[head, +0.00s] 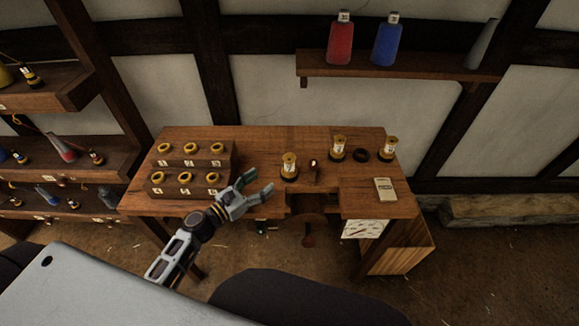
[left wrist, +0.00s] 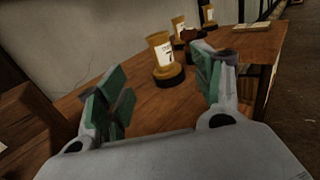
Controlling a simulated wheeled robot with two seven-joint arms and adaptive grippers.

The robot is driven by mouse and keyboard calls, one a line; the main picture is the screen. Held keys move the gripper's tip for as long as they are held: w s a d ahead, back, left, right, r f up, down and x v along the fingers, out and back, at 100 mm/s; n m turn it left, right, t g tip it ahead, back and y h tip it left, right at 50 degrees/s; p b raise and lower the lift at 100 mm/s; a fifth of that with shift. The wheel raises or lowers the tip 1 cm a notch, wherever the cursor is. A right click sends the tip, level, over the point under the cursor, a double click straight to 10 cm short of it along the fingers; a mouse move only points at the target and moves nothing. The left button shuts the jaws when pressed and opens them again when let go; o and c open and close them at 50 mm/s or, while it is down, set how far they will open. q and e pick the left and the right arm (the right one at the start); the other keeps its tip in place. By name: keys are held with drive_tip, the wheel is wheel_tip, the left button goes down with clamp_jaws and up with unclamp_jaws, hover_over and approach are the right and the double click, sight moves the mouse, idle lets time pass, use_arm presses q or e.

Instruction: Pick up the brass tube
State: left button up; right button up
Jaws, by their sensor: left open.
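A brass tube (head: 289,163) with a white label stands upright in a dark round base on the wooden table. Two similar labelled brass tubes stand further right, one (head: 338,145) near the back and one (head: 390,145) at the right. The frames do not show which one is meant. My left gripper (head: 258,193) is open and empty near the table's front edge, left of and nearer than the closest tube. In the left wrist view the open green-padded fingers (left wrist: 160,92) are apart, with that tube (left wrist: 161,50) beyond the gap between them. My right gripper is not in view.
The table (head: 270,140) bears a stepped wooden rack (head: 197,170) of brass rings on the left. A small dark object (head: 314,173), a dark ring (head: 360,155) and a pale booklet (head: 385,189) lie right. A wall shelf (head: 400,72) holds bottles.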

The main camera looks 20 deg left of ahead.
sight(286, 165)
use_arm(q)
drive_tip(key=shift+w, duration=0.1)
idle(0.3)
drive_tip(key=shift+p+x, duration=0.45)
drive_tip(key=shift+x, duration=3.75)
drive_tip(key=shift+f, duration=0.1)
drive_tip(key=shift+w+d+p, duration=0.1)
drive_tip(key=shift+p, duration=0.2)
drive_tip(key=shift+p+x, duration=0.4)
drive_tip(key=shift+x, duration=2.05)
drive_tip(key=c, duration=1.3)
